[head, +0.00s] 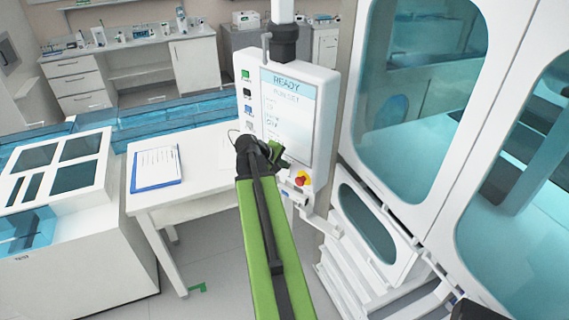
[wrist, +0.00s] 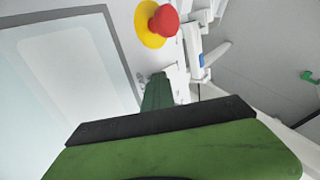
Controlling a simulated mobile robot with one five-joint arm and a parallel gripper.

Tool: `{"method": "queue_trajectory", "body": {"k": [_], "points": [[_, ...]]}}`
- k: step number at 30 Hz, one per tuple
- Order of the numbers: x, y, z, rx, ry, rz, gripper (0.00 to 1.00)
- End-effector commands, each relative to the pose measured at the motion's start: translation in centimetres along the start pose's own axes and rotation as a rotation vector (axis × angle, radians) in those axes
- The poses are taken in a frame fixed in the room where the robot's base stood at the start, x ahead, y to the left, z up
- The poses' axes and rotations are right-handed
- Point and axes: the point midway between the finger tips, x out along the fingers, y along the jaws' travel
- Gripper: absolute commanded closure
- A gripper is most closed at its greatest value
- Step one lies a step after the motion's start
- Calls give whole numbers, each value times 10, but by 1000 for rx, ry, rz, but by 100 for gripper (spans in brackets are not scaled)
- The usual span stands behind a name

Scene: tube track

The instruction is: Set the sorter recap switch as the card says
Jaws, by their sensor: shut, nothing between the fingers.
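A white control panel (head: 325,105) hangs on a column, with a screen (head: 290,110) reading "READY" and smaller text that I cannot make out. A red emergency knob on a yellow base (head: 301,179) sits at its lower right; the knob (wrist: 164,20) also shows in the wrist view. My gripper (head: 281,160) is in front of the panel's lower edge, left of and above the knob. In the wrist view my gripper (wrist: 158,88) is shut and empty, its tip close to the panel face below the screen. I cannot make out the recap switch. A clipboard with a sheet (head: 157,166), possibly the card, lies on the table; its writing is unreadable.
The white table (head: 205,185) stands left of the panel. A large white machine with teal windows (head: 415,85) fills the right. A white boxed device (head: 70,250) stands at the left. Lab benches (head: 140,65) are at the back.

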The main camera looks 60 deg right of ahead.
Motion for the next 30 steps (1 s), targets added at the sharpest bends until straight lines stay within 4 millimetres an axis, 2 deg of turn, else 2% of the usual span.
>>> {"method": "queue_trajectory", "body": {"k": [7,16,20,25,27,30], "points": [[-12,8,-3,-5,5,3,100],[-12,5,-4,-6,7,2,100],[-20,-1,-3,-7,8,2,100],[-51,-20,2,-9,9,2,100],[-75,-8,1,-7,8,2,100],[-99,-5,1,-8,7,2,100]]}}
